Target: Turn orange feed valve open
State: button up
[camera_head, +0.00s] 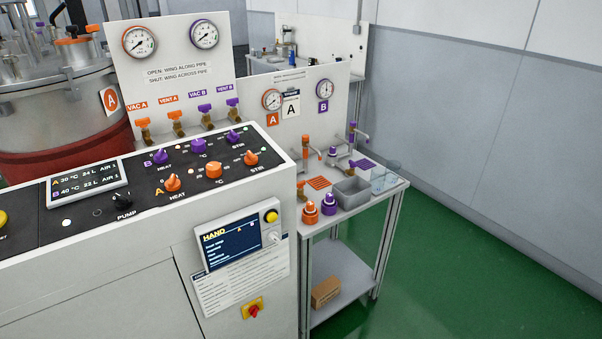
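Several orange parts are in view, and I cannot tell for certain which is the feed valve. An orange-winged valve (301,187) with a brass-coloured body stands at the left edge of the small side bench, partly hidden by the console. A purple-winged valve (361,164) sits farther back on that bench. On the white panel behind the console are orange valves labelled VAC A (142,122) and VENT A (176,116), beside purple VAC B and VENT B. The wing angles are too small to read. My gripper is not in view.
The console (150,260) with knobs fills the left and front. The side bench (395,184) holds orange (310,211) and purple (329,204) bottles, a grey tray (351,191) and a clear beaker. A cardboard box (326,292) is on its lower shelf. Green floor at right is clear.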

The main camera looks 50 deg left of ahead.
aim_at(300, 184)
jog(key=u, duration=0.7)
jog(key=i, duration=0.9)
jog(key=u, duration=1.8)
jog(key=i, duration=0.85)
jog(key=u, duration=0.45)
